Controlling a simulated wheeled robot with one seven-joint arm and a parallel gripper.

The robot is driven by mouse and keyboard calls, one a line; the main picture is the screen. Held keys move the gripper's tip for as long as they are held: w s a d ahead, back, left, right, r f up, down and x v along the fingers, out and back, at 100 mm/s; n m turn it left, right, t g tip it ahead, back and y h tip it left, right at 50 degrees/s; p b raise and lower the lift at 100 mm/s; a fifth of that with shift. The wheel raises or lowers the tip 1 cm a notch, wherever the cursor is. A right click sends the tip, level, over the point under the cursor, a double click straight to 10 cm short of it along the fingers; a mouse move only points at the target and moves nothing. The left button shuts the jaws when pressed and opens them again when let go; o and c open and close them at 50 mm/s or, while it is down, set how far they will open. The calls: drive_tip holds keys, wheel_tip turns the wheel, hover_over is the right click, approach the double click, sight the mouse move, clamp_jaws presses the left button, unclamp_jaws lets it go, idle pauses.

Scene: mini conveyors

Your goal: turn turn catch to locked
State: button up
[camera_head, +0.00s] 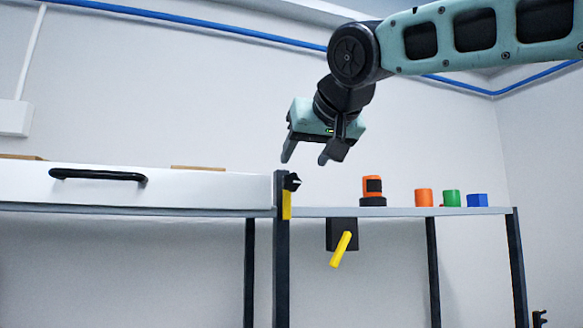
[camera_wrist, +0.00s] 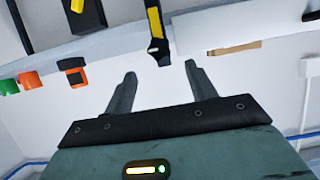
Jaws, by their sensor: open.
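A black box (camera_head: 342,228) hangs under the right shelf with a tilted yellow lever (camera_head: 341,250); its lower end points down and left. A black catch piece (camera_head: 291,181) sits at the top of the dark post, with a yellow strip (camera_head: 287,205) below it. I cannot tell which of the two is the turn catch. In the wrist view the post's yellow strip (camera_wrist: 155,22) and black catch piece (camera_wrist: 158,50) lie beyond my fingers, and the black box (camera_wrist: 88,14) is at upper left. My gripper (camera_head: 305,160) is open and empty, above the post, touching nothing.
A white drawer front (camera_head: 200,190) with a black handle (camera_head: 98,175) is left of the post. On the right shelf stand an orange-and-black device (camera_head: 372,190) and orange (camera_head: 424,197), green (camera_head: 452,198) and blue (camera_head: 477,200) pieces. Space below the box is clear.

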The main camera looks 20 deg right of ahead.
sight(292, 178)
drive_tip(key=p+x, duration=0.2)
drive_tip(key=x, duration=0.7)
drive_tip(key=shift+w+f+p, duration=0.2)
drive_tip(key=shift+p, duration=0.15)
drive_tip(key=shift+c, duration=0.4)
clamp_jaws()
